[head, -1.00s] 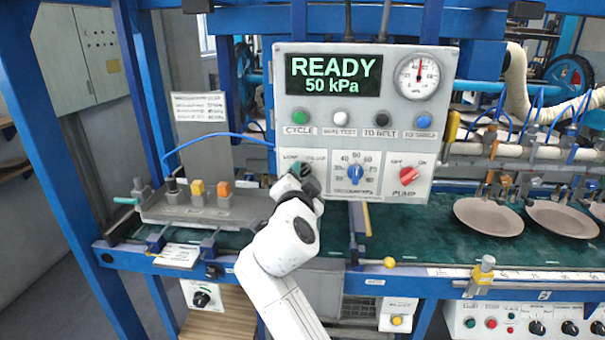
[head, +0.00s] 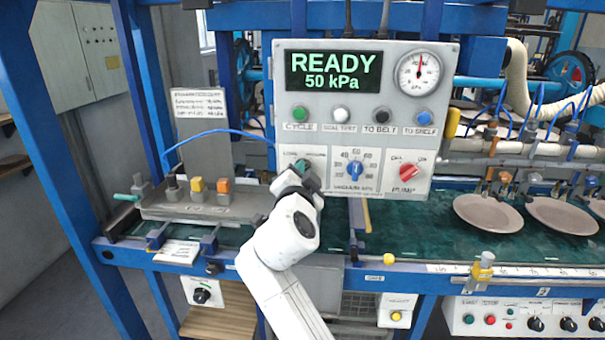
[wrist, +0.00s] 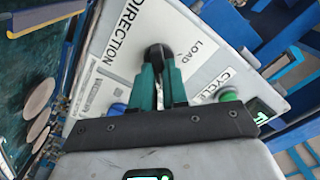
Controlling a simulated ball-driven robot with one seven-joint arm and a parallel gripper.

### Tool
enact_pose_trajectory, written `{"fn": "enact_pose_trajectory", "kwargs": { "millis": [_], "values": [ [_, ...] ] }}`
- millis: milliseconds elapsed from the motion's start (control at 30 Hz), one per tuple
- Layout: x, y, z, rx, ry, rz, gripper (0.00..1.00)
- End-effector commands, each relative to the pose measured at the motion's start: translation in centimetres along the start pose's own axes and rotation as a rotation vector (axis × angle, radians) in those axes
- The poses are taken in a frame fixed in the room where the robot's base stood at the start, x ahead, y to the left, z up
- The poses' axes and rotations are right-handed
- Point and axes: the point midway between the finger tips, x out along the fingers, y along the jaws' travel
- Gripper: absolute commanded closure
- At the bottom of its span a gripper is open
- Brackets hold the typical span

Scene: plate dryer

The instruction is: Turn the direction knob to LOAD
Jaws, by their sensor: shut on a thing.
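The control panel (head: 435,120) reads READY and 50 kPa. My gripper (head: 304,168) is at its lower left, over the direction knob. In the wrist view, the green fingers of my gripper (wrist: 158,72) are shut on the dark direction knob (wrist: 156,54). The printed word DIRECTION (wrist: 130,20) is on the panel at upper left of the knob, and the word LOAD (wrist: 198,54) is to its right. My fingers hide much of the knob, so I cannot tell exactly where it points.
A green CYCLE button (head: 299,114) is just above my gripper. The blue vacuum knob (head: 355,171) and red pump knob (head: 407,173) are to the right. A tray with coloured fittings (head: 200,207) stands at left. Plates (head: 488,214) lie on the green belt at right.

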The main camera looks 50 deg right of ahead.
Motion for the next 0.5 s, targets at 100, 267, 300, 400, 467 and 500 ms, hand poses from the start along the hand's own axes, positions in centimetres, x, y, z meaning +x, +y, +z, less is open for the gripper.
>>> {"fn": "enact_pose_trajectory", "kwargs": {
  "millis": [100, 267, 300, 400, 467, 500],
  "values": [
    [-0.01, 0.06, 0.04, -0.01, 0.0, 0.001, 1.0],
    [-0.02, 0.06, 0.09, -0.053, 0.0, 0.001, 1.0],
    [-0.02, 0.06, 0.1, -0.072, 0.0, 0.001, 1.0],
    [-0.03, 0.04, 0.13, -0.131, 0.0, 0.001, 1.0],
    [-0.03, 0.03, 0.15, -0.175, 0.0, 0.001, 1.0],
    [-0.03, 0.01, 0.16, -0.208, 0.0, 0.001, 1.0]
  ]
}}
